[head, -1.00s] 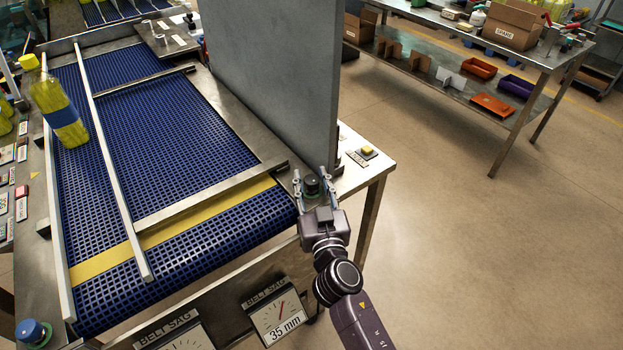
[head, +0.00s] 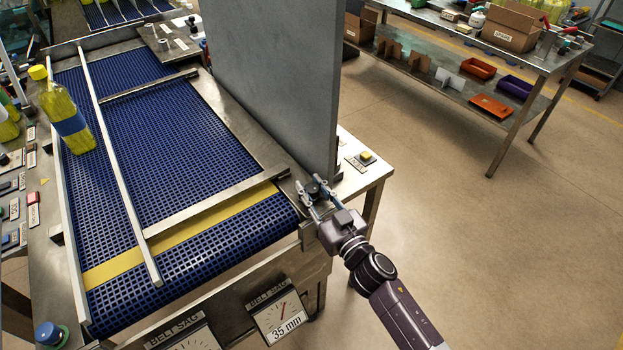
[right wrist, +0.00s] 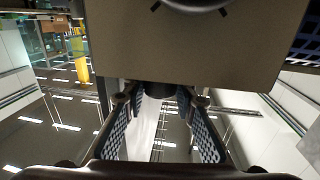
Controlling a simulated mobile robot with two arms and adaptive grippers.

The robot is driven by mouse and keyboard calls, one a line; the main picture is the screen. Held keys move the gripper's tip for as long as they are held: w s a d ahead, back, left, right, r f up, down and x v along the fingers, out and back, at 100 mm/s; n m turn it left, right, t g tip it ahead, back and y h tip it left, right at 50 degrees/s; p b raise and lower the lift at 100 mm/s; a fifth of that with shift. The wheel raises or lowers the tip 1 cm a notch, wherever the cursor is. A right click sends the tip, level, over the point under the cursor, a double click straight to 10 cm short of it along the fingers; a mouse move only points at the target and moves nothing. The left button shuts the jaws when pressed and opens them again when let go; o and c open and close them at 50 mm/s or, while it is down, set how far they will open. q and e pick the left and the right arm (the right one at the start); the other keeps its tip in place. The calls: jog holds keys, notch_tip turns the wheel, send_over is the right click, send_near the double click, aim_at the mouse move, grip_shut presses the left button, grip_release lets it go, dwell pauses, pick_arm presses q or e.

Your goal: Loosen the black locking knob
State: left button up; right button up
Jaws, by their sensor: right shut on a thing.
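The black locking knob (head: 317,187) sits on the metal frame at the near right corner of the blue conveyor belt, beside the tall grey panel. My right gripper (head: 312,193) is shut on this knob, one finger on each side, reaching in from the lower right. In the right wrist view the two mesh-padded fingers (right wrist: 160,104) flank a dark round piece below a brown plate; the fingers hide part of it. My left gripper is not in view.
The grey panel (head: 275,85) stands close behind the knob. A yellow button (head: 366,156) is to its right. A thin metal rail (head: 115,165) divides the belt, with a yellow bottle (head: 66,115) at left. A gauge (head: 280,315) reads 35 mm. Open floor lies right.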

jog(key=n+y, duration=0.1)
jog(key=n+g+y+p, duration=0.1)
jog(key=shift+w+d+r+g+y, duration=0.1)
jog(key=shift+d+g+y, duration=0.1)
jog(key=shift+g+y, duration=0.1)
jog(key=shift+n+g+y, duration=0.5)
jog(key=shift+y, duration=0.1)
jog(key=shift+f+n+g+y, duration=0.25)
jog(key=shift+n+g+y, duration=0.55)
jog(key=shift+g+y, duration=0.1)
jog(key=n+g+y+b, duration=0.2)
jog(key=g+b, duration=0.1)
jog(key=shift+a+f+n+g+b, duration=0.1)
jog(key=shift+n+g+b, duration=0.3)
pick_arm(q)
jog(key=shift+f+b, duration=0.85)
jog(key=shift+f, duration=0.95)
pick_arm(e)
jog(key=shift+a+n+g+y, duration=0.1)
jog(key=shift+n+g+y, duration=0.55)
jog(key=shift+g, duration=0.35)
jog(key=shift+s, duration=0.2)
jog(key=o, duration=0.9)
jog(key=shift+r, duration=0.2)
